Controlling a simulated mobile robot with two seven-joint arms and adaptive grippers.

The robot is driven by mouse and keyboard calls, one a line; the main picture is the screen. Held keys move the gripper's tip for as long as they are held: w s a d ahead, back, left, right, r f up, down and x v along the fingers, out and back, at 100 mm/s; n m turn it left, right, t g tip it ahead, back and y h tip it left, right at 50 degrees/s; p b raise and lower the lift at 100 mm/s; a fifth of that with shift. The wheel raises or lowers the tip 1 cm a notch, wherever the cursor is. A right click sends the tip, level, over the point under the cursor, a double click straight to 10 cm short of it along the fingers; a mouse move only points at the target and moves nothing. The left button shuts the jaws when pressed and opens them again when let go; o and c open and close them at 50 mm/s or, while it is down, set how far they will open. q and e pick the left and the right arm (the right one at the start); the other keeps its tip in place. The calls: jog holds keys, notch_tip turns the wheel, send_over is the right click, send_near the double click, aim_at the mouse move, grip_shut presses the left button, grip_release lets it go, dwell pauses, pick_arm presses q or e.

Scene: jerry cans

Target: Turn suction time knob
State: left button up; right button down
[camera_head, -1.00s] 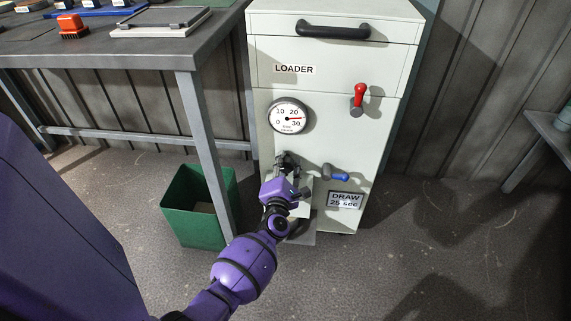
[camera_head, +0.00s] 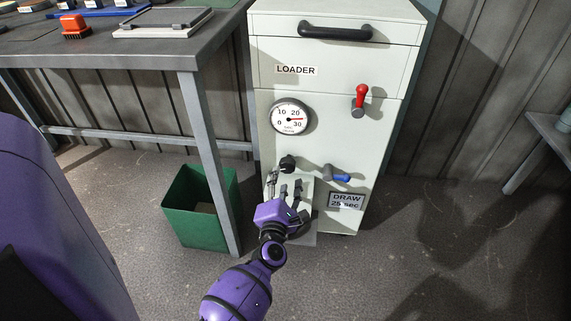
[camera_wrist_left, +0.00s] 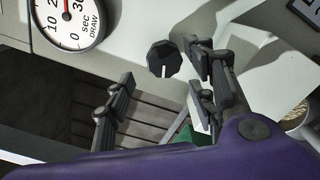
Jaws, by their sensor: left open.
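A small black knob (camera_head: 287,163) is on the front of the white loader cabinet, below a round white dial (camera_head: 290,117). A sign (camera_head: 346,201) reads "DRAW 25 sec". My left gripper (camera_head: 285,184) is open and empty, just below and in front of the knob. In the left wrist view, the faceted knob (camera_wrist_left: 163,58) lies beyond the spread fingers (camera_wrist_left: 157,92), not between them. Part of the dial (camera_wrist_left: 70,18) shows at upper left there. My right gripper is not in view.
The cabinet (camera_head: 385,65) also carries a red lever (camera_head: 360,98) and a blue-handled valve (camera_head: 337,174) right of the knob. A green bin (camera_head: 195,225) and a grey table's leg (camera_head: 212,150) stand close on the left.

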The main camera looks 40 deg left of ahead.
pick_arm(q)
jog(key=v, duration=0.4)
jog(key=shift+s, duration=0.15)
dwell(0.4)
